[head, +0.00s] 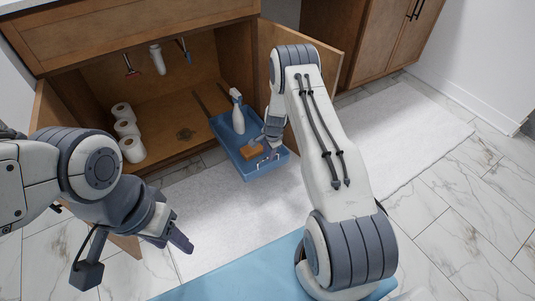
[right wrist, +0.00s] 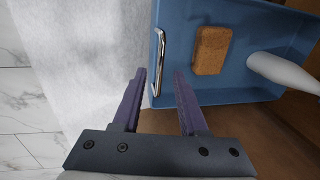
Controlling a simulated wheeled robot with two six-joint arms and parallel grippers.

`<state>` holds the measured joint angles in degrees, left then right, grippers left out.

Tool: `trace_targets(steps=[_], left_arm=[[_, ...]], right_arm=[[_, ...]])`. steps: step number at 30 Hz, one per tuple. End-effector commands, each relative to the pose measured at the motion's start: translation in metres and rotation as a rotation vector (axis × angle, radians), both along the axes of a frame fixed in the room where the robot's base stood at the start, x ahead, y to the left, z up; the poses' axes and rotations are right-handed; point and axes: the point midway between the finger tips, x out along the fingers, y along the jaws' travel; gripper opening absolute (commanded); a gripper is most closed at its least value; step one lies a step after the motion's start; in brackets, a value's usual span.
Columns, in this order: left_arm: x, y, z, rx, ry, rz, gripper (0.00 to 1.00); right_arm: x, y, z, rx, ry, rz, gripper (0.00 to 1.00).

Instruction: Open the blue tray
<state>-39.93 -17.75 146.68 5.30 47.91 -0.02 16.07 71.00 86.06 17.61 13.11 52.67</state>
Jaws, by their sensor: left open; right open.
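The blue tray (head: 228,130) sits in the open cabinet under the counter, with its front end sticking out past the cabinet floor. A metal handle (right wrist: 160,55) is on its front wall. My right gripper (head: 268,150) is over the front of the tray. In the right wrist view my right gripper (right wrist: 159,72) is open, and the lower part of the handle shows between its fingers; I cannot tell whether they touch it. My left gripper (head: 180,240) is open and empty, low in front of the cabinet, away from the tray.
The tray holds a brown sponge (head: 252,150) and a white spray bottle (head: 238,115). Several paper rolls (head: 130,148) stand on the cabinet floor to the left. Open doors flank the tray, the right one (head: 300,55) close to my right arm. A white rug (head: 220,215) lies in front.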

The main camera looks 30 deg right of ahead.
Motion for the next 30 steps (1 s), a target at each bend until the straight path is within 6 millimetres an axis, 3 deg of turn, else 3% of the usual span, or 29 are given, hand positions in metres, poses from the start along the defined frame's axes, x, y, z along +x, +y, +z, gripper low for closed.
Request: trace_targets(steps=[1, 3, 12, 30], left_arm=[[0.000, 0.000, 0.010, 0.000, 0.000, 0.000, 0.50], [0.000, 0.000, 0.017, 0.000, 0.000, 0.000, 0.50], [0.000, 0.000, 0.034, 0.000, 0.000, 0.000, 0.50], [0.000, 0.000, 0.035, 0.000, 0.000, 0.000, 0.50]], right_arm=[[-0.001, -0.001, 0.017, -0.001, -0.002, -0.001, 0.42], [-0.004, -0.001, 0.032, -0.001, -0.002, 0.000, 0.42], [-0.015, -0.002, 0.075, 0.000, 0.000, -0.001, 0.42], [-0.016, -0.002, 0.080, 0.001, 0.001, 0.000, 0.42]])
